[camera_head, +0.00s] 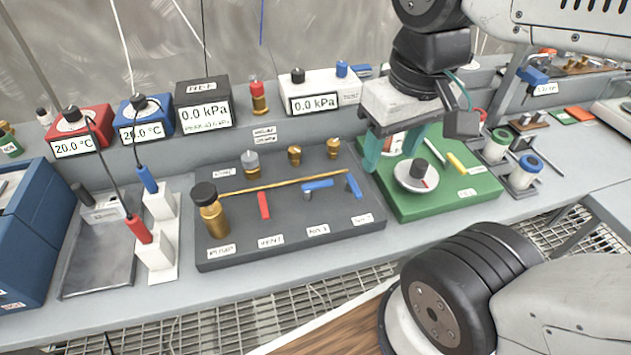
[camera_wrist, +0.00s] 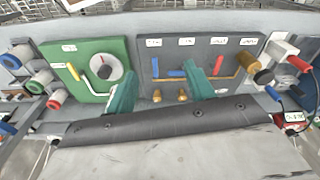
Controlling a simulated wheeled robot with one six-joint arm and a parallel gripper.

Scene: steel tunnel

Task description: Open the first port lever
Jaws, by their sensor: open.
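The dark manifold panel (camera_head: 290,235) carries a brass pipe (camera_head: 240,188) with one red and two blue levers. The first port lever (camera_head: 318,184) is the left blue one, above the third label, and lies roughly along the pipe. The right blue lever (camera_head: 354,186) stands crosswise; so does the red lever (camera_head: 263,205). In the wrist view the first port lever (camera_wrist: 175,73) shows just left of a green fingertip. My gripper (camera_head: 392,150) is open and empty, pointing down above the panel's right edge and the green board. Its fingers (camera_wrist: 158,85) also show in the wrist view, apart from the levers.
A black-capped brass cylinder (camera_head: 211,215) stands at the panel's left. The green board (camera_head: 460,190) with a round dial (camera_head: 416,176) lies right. Brass fittings (camera_head: 294,154) stand behind the pipe. Pressure displays (camera_head: 318,92) line the back. The panel's front strip is clear.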

